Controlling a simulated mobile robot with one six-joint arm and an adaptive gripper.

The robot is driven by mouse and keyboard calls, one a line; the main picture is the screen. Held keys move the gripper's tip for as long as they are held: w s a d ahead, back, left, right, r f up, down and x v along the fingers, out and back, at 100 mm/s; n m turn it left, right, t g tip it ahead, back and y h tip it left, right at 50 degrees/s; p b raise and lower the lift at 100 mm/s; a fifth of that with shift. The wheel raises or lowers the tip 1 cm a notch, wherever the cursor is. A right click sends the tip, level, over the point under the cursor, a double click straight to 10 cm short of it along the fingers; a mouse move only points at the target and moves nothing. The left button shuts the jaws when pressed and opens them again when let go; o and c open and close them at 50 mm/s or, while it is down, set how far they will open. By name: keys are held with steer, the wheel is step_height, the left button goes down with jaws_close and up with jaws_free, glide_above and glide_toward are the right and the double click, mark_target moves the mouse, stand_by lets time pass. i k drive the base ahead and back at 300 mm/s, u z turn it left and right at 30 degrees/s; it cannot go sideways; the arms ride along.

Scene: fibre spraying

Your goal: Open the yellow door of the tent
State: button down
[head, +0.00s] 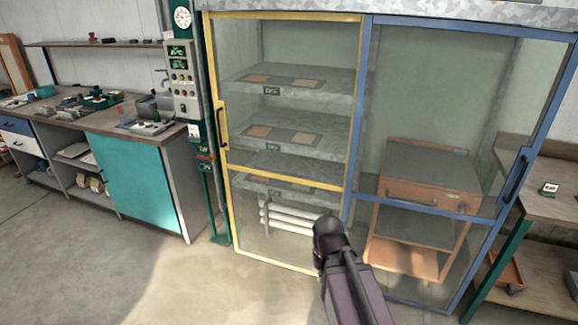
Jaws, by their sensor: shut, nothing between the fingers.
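The tent (363,110) is a see-through enclosure with two framed doors side by side. The yellow door (290,178) is on the left and looks closed, its frame in line with the front. Its dark and yellow upright handle (221,125) sits on its left edge, about halfway up. The blue-framed door (430,208) on the right also looks closed, with a dark handle (516,178) on its right edge. My dark arm rises from the bottom in front of the tent and covers part of its lower middle. My gripper's fingers do not show.
A green post with a control box (181,80) stands just left of the yellow door. A workbench (125,118) with a teal cabinet is farther left. Shelves show inside the tent, with an orange cart (425,190) behind the blue door. The floor (110,270) at front left is clear.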

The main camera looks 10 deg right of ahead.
mark_target(208, 16)
steer(key=i, duration=0.35)
steer(key=u, duration=0.05)
steer(key=k, duration=1.35)
steer(key=u, duration=0.6)
steer(key=i, duration=1.7)
steer(key=z, duration=0.05)
